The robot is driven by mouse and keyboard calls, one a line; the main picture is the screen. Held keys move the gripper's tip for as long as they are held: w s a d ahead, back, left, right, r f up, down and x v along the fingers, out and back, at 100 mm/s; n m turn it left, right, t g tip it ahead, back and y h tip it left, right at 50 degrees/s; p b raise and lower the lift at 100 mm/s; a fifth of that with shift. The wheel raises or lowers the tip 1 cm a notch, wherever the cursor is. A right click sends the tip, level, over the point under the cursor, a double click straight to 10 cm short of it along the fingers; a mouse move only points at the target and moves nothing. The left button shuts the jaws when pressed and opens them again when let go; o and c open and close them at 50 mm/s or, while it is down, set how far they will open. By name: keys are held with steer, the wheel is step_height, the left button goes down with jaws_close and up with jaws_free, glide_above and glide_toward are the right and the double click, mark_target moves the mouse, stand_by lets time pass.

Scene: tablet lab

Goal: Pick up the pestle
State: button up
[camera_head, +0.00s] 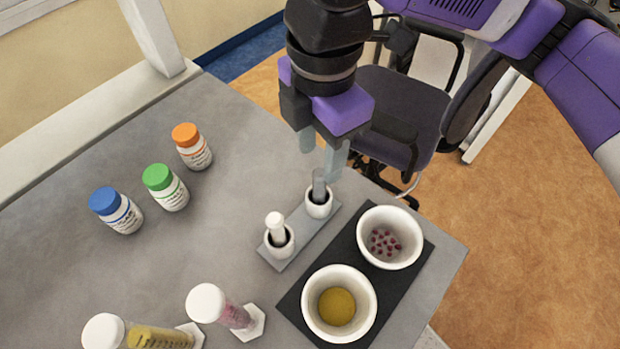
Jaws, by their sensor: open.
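Two small white cups stand on a grey holder strip (298,238) near the table's right side. The left cup (280,247) holds an upright white rod with a rounded top (274,224). The right cup (319,208) holds a dark grey rod (319,184). Each could be a pestle; I cannot tell for certain which one is. My gripper (321,152) is open and points down just above and behind the grey rod, with nothing between its fingers. The lower ends of both rods are hidden inside the cups.
A black tray (293,302) holds a white bowl of yellow powder (338,305) and a white bowl of dark red pieces (387,242). Bottles with blue (118,212), green (166,189) and orange (192,148) caps stand left. An office chair (400,110) stands behind.

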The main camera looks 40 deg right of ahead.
mark_target(320, 172)
step_height(320, 172, down, 7)
steer(key=shift+d+f, duration=0.15)
jaws_close()
stand_by(0.4)
